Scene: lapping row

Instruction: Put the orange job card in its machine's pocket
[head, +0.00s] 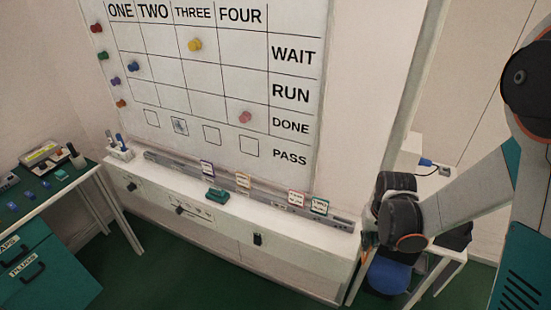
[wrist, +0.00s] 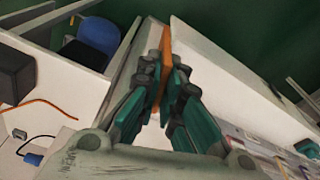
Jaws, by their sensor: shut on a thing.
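In the wrist view the fingers of my gripper (wrist: 168,78) are shut on a thin, flat orange card (wrist: 166,42), which sticks out past the fingertips. In the head view my dark wrist is at the right end of the white ledge, and the fingers and card are mostly hidden. A grey rail (head: 268,191) runs along the ledge under the whiteboard (head: 205,75). Small white cards or labels stand along it: purple-edged (head: 207,167), orange-edged (head: 243,181), red-edged (head: 296,198) and green-edged (head: 320,206). I cannot tell which are pockets.
Colored magnets are on and beside the board. A green-topped bench (head: 45,190) stands at left. A blue stool (head: 388,276) and a white table (head: 440,262) are at right, near my arm. Green floor is open in front.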

